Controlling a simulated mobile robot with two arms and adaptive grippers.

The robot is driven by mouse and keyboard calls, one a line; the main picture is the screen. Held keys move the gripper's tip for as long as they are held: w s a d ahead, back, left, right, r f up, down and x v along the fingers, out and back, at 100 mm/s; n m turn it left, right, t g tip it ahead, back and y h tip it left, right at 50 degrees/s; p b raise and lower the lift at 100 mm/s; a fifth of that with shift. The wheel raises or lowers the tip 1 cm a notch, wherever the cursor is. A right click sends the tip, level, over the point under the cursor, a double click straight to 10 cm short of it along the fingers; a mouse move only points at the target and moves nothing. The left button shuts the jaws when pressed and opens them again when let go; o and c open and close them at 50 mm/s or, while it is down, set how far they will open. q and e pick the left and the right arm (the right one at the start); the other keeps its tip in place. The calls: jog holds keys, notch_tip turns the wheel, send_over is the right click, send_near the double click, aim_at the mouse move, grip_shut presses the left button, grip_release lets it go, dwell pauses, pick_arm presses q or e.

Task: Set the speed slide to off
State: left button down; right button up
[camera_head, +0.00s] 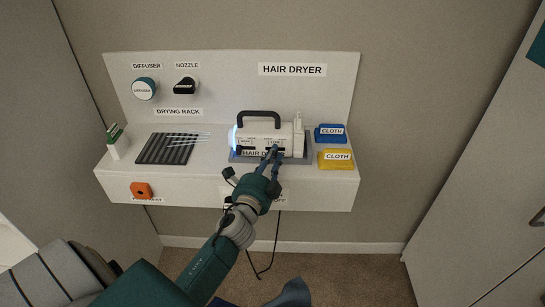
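The white hair dryer (284,131) with a dark handle lies on a grey mat (302,158) on the shelf, its left end glowing bluish. Small slides and labels show on its front face, too small to read; I cannot tell the speed slide's setting. My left gripper (272,149) reaches up from below, its fingertips close together at the lower middle of the dryer's front. The fingers cover part of that face, and I cannot tell whether they touch or hold a slide. My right gripper is not in view.
A dark ribbed drying rack (168,148) is left of the dryer. The diffuser (143,89) and nozzle (184,86) hang on the back panel. An orange button (141,190) is on the shelf's front.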

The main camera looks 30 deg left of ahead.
pick_arm(q)
jog(key=shift+s+a+f, duration=0.1)
jog(key=shift+s+a, duration=0.6)
jog(key=shift+a, duration=0.35)
jog(key=c, duration=1.8)
grip_release()
jog(key=shift+w, duration=0.1)
jog(key=shift+c, duration=0.2)
jog(key=v, duration=1.2)
